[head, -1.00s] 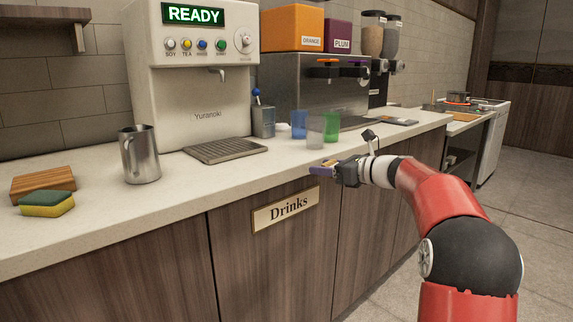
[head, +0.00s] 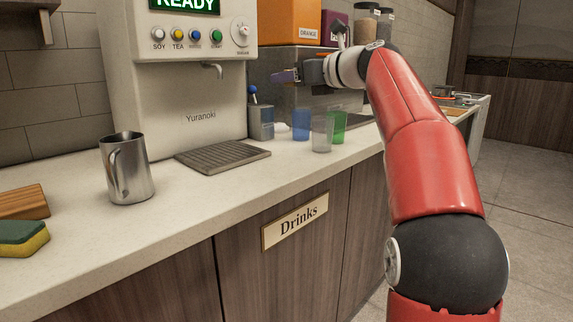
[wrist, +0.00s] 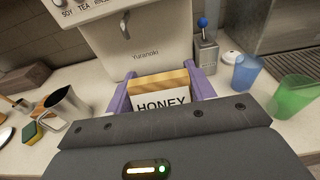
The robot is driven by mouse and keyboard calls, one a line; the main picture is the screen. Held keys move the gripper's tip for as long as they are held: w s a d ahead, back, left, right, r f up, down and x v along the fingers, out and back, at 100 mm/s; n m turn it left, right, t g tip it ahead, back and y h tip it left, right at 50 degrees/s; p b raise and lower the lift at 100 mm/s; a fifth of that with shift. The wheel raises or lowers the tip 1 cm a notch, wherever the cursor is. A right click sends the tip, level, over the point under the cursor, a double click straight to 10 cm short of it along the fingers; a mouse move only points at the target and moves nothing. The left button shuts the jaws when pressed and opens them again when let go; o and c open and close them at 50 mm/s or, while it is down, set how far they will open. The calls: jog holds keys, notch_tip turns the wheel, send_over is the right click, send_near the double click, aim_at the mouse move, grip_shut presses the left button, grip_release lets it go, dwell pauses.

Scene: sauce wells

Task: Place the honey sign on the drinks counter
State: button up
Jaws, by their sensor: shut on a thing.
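The honey sign (wrist: 162,97), a white card reading HONEY with a wooden top edge, sits between the purple fingers of my gripper (wrist: 161,92) in the wrist view. My gripper is shut on it.
A Yuranoki machine (head: 190,105) with a drip tray (head: 222,156) stands at the back. A metal pitcher (head: 127,170), a sponge (head: 22,238), and blue (head: 301,124), clear (head: 322,133) and green cups (head: 338,126) stand on the counter. The counter's front strip is clear.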

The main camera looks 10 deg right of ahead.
send_over(293, 168)
notch_tip(293, 168, down, 15)
jog(key=shift+s+r+b, duration=0.1)
jog(key=shift+r+b, duration=0.1)
jog(key=shift+b, duration=0.15)
jog(key=shift+f+b, duration=0.5)
jog(key=shift+f, duration=1.9)
jog(key=o, duration=1)
jog(key=shift+f, duration=0.1)
jog(key=shift+r, duration=0.25)
jog(key=v, duration=1.2)
jog(key=shift+b, duration=0.4)
jog(key=shift+a+f, duration=0.1)
jog(key=shift+f, duration=0.05)
